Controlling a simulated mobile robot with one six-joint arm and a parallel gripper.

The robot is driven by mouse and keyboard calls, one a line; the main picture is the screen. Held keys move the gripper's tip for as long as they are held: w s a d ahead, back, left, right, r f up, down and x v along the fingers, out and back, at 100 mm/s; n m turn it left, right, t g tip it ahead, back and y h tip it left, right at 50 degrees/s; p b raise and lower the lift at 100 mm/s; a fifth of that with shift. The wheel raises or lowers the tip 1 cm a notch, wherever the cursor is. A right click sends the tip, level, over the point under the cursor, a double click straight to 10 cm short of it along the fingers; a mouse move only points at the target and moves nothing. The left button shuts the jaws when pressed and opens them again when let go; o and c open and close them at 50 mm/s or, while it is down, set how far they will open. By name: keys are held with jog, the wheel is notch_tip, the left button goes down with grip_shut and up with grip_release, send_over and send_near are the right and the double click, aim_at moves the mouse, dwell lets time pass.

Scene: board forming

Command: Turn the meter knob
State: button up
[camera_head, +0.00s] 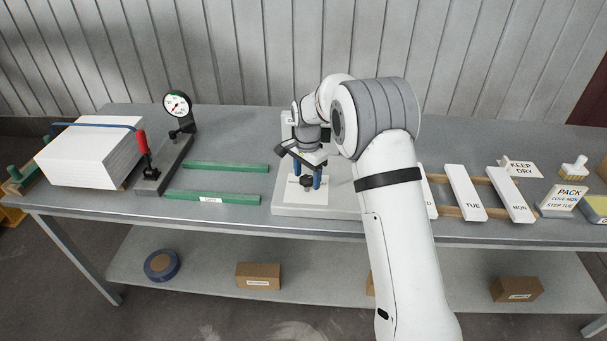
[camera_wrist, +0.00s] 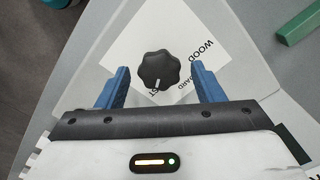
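The meter knob is a black lobed knob (camera_wrist: 158,70) with a white pointer mark, on a white panel (camera_wrist: 128,45) with printed words, of which "WOOD" and part of "BOARD" can be read. In the head view the knob (camera_head: 306,183) sits low on the meter's pale base, below my gripper. My gripper (camera_wrist: 160,88) has two blue fingers, spread apart on either side of the knob with gaps to both. It is open and holds nothing. In the head view my gripper (camera_head: 305,177) points down over the panel. My arm hides much of the meter behind it.
A dial gauge (camera_head: 177,104) and a red-handled clamp (camera_head: 142,147) stand left, beside a stack of white boards (camera_head: 90,155). Two green bars (camera_head: 213,198) lie between them and the meter. Day-labelled boards (camera_head: 465,193) lie on wooden rails at right.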

jog(key=c, duration=0.9)
jog(key=shift+a+r, duration=0.1)
jog(key=shift+a, duration=0.4)
jog(key=shift+c, duration=0.2)
jog(key=shift+d, duration=0.35)
jog(key=shift+d+n, duration=0.1)
jog(key=shift+n, duration=0.3)
jog(key=shift+n+b, duration=0.5)
jog(key=shift+n, duration=0.5)
jog(key=n, duration=0.2)
jog(key=n+b, duration=0.1)
jog(key=n, duration=0.1)
jog(key=shift+w+r+n, duration=0.15)
jog(key=shift+n, duration=0.15)
jog(key=shift+n+b, duration=0.3)
jog(key=shift+n, duration=1.9)
